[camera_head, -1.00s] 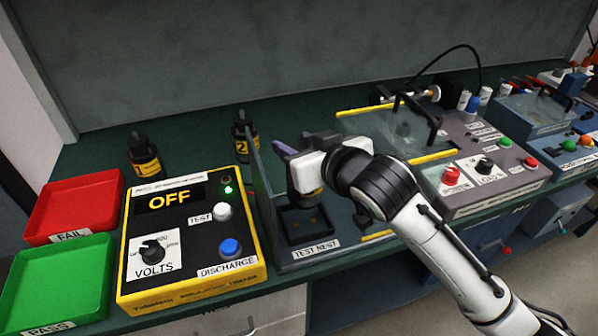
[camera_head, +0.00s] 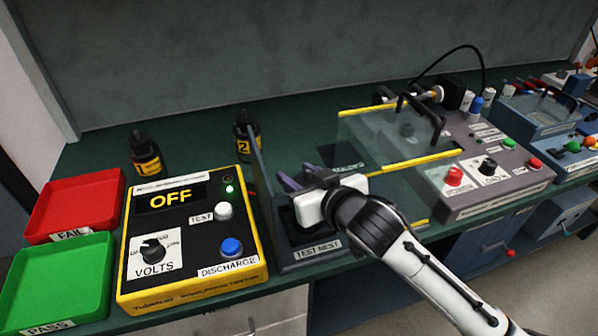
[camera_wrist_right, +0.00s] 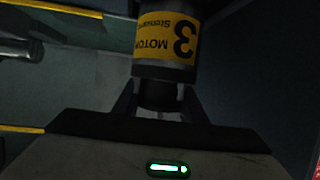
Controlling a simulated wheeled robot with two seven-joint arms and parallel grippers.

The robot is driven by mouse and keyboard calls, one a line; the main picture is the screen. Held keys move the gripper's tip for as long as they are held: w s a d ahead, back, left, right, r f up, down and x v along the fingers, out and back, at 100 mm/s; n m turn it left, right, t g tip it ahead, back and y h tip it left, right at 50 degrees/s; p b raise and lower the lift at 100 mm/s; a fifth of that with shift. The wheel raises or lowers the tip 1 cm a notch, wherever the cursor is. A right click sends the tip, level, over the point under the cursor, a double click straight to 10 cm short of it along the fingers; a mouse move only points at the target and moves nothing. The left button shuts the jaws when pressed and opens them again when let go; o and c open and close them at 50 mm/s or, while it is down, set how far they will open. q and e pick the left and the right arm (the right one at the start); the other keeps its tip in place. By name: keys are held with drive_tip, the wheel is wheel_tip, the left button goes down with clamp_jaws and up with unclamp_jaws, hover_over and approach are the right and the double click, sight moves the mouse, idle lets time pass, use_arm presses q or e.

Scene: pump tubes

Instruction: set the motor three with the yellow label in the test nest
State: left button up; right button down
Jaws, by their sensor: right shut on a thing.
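Motor three, a dark cylinder with a yellow label (camera_wrist_right: 165,38), fills the top middle of the right wrist view. My right gripper (camera_wrist_right: 160,97) is shut on its narrow dark end. In the head view my right gripper (camera_head: 305,182) is low over the test nest (camera_head: 318,250), a dark holder with a white name plate. The gripper and wrist hide the motor and most of the nest's pocket there. I cannot tell whether the motor touches the nest floor. My left gripper is not in view.
A clear guard panel (camera_head: 266,190) stands left of the nest. The yellow tester (camera_head: 190,270), reading OFF, is beyond it, with red (camera_head: 75,190) and green (camera_head: 25,290) trays farther left. Motors one (camera_head: 146,155) and two (camera_head: 245,140) stand behind. A clear yellow-edged cover (camera_head: 385,140) is to the right.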

drive_tip(key=shift+r, duration=0.3)
drive_tip(key=c, duration=1.1)
unclamp_jaws()
drive_tip(key=shift+f, duration=0.4)
drive_tip(key=shift+s+r, duration=0.1)
drive_tip(key=shift+r, duration=0.15)
drive_tip(key=v, duration=1.2)
drive_tip(key=shift+f, duration=0.1)
